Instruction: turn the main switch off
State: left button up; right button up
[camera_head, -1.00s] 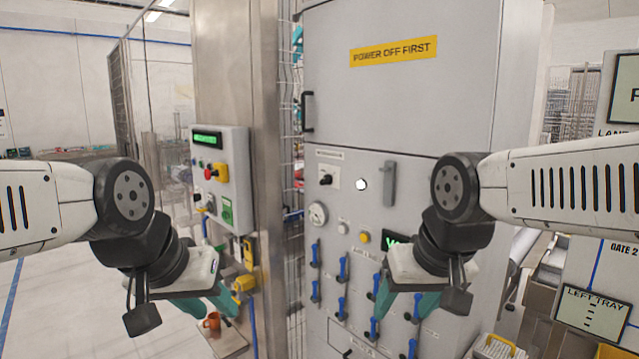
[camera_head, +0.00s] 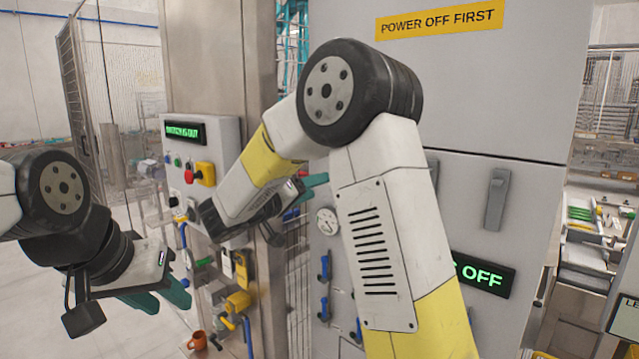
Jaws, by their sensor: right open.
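The red knob on a yellow plate (camera_head: 203,173) sits on the grey control box (camera_head: 172,150) on the post. The grey cabinet (camera_head: 440,60) carries a grey lever handle (camera_head: 496,199) and a round gauge (camera_head: 326,221). A labelled rotary knob on the cabinet is hidden behind my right arm; which control is the main switch, I cannot tell. My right gripper (camera_head: 308,196) is open, partly hidden by its own arm, its teal fingers pointing right before the cabinet; contact cannot be judged. My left gripper (camera_head: 160,296) is open and empty at lower left.
The cabinet's display (camera_head: 483,277) reads "...S OFF", partly covered. A yellow sign (camera_head: 440,20) says POWER OFF FIRST. Blue-handled valves (camera_head: 323,272) line the cabinet.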

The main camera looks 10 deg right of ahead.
jog(key=x, duration=0.7)
jog(key=shift+d, duration=0.15)
grip_shut()
